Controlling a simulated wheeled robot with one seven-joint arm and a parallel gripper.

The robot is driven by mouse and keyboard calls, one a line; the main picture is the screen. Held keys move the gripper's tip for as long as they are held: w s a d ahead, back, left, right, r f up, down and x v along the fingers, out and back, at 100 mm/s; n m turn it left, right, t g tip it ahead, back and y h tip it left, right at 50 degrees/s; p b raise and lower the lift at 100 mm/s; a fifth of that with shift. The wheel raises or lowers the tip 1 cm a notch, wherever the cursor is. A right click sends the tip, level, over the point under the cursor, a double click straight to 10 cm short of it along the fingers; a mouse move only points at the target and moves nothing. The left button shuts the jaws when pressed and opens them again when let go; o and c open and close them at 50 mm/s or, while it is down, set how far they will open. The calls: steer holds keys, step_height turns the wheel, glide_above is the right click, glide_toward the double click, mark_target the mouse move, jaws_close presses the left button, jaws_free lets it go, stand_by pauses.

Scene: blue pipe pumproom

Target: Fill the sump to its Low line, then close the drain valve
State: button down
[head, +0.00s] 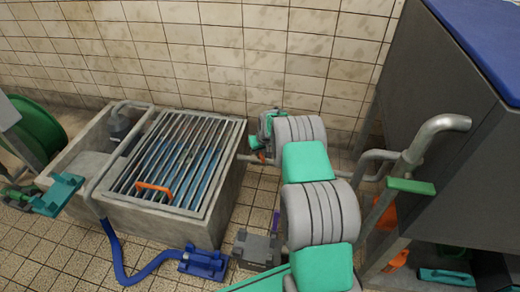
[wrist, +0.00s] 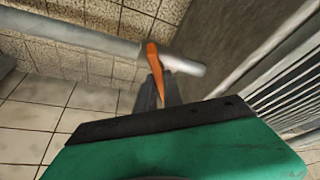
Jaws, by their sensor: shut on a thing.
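The concrete sump (head: 215,215) stands against the tiled wall, with a barred grate (head: 170,190) over it. Blue water (head: 190,160) shows between the bars; I cannot make out its level or a Low line. A pipe leaves the sump's right wall and carries an orange valve lever (head: 262,157), which I take as the drain valve's. My gripper (head: 265,147) is at this lever, beyond my arm. In the wrist view, my gripper's dark fingers (wrist: 158,90) are shut on the orange lever (wrist: 153,58), next to the grey pipe (wrist: 90,38). The lever's angle to the pipe is hard to judge.
An orange handle (head: 154,190) lies on the grate. A blue hose (head: 118,262) runs down the sump's front to a blue block (head: 204,263) on the floor. A green reel (head: 38,130) stands left. A grey cabinet (head: 440,110) and upright pipe (head: 415,150) stand right.

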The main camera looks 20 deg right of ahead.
steer(key=m+h, duration=0.1)
steer(key=m, duration=0.2)
steer(key=shift+a+m, duration=0.15)
steer(key=shift+m, duration=0.15)
steer(key=shift+w+m+g+h+b, duration=0.15)
steer(key=shift+m+h, duration=0.25)
steer(key=shift+m, duration=0.45)
steer(key=shift+s+m+g+h+b, duration=0.15)
steer(key=shift+m+h, duration=0.25)
steer(key=shift+m, duration=0.45)
steer(key=shift+w, duration=0.1)
steer(key=c, duration=1.5)
jaws_free()
steer(key=p+v, duration=0.3)
steer(key=v, duration=0.4)
steer(key=shift+a+r, duration=0.15)
steer(key=shift+r, duration=0.25)
